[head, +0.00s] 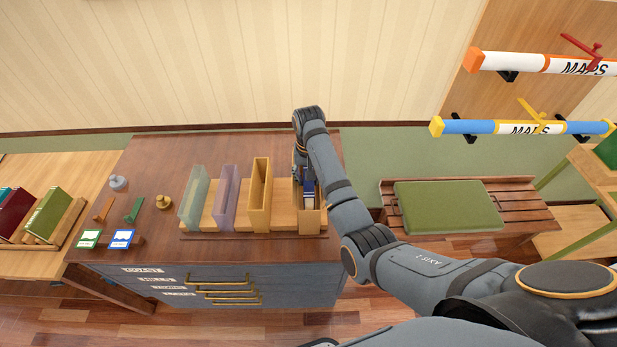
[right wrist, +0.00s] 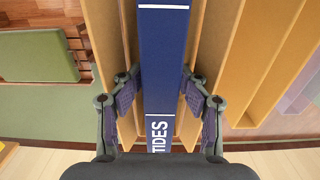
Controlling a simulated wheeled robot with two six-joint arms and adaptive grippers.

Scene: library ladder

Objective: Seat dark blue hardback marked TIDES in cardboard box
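The dark blue hardback marked TIDES (right wrist: 165,70) stands between the fingers of my right gripper (right wrist: 162,82) in the right wrist view, with its white lettering facing the camera. The finger pads meet its two sides. Tan walls of the cardboard box (right wrist: 207,45) rise on both sides of the book. In the head view the book (head: 308,188) sits partly inside the box (head: 310,222), at the right end of the row of holders. My right gripper (head: 301,172) is above the box, mostly hidden by its arm. The book's lower end is hidden. My left gripper is out of view.
A yellow box (head: 260,196), a purple holder (head: 226,198) and a green translucent holder (head: 193,198) stand left of the cardboard box. Small stamps and cards lie further left on the cabinet top (head: 160,160). A bench with a green cushion (head: 447,207) stands at the right.

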